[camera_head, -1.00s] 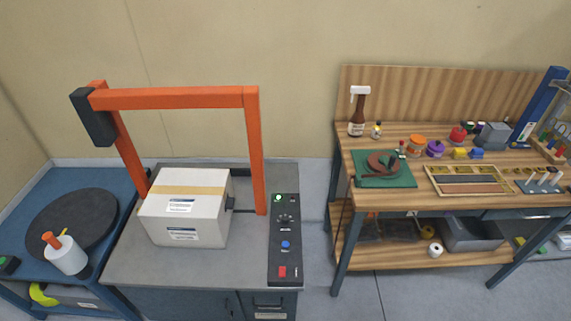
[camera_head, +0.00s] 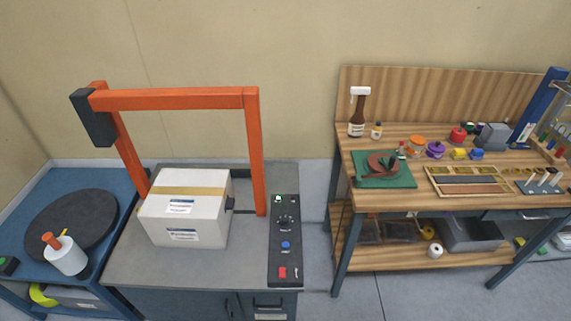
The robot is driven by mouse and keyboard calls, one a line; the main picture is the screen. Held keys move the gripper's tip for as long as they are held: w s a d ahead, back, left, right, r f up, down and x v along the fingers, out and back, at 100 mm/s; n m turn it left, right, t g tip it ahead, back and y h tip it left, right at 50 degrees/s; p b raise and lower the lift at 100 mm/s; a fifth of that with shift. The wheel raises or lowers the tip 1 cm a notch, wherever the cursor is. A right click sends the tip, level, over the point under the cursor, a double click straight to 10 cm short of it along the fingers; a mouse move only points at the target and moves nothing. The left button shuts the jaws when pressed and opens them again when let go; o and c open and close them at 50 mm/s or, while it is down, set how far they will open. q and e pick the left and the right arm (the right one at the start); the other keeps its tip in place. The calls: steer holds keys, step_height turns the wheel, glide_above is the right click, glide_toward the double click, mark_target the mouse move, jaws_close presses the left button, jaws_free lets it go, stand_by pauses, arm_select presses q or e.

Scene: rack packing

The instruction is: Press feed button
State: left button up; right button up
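A black control panel (camera_head: 284,262) lies on the right side of the grey strapping machine table (camera_head: 130,269). It carries a green lamp or button (camera_head: 278,198) at the far end, a black knob (camera_head: 285,219), a blue button (camera_head: 285,245) and a red switch (camera_head: 282,272) at the near end. The labels are too small to read, so I cannot tell which control is feed. A white carton (camera_head: 184,221) with a tan tape strip sits under the orange arch (camera_head: 174,98). Neither of my grippers is in view.
Floor shows between machine and bench.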

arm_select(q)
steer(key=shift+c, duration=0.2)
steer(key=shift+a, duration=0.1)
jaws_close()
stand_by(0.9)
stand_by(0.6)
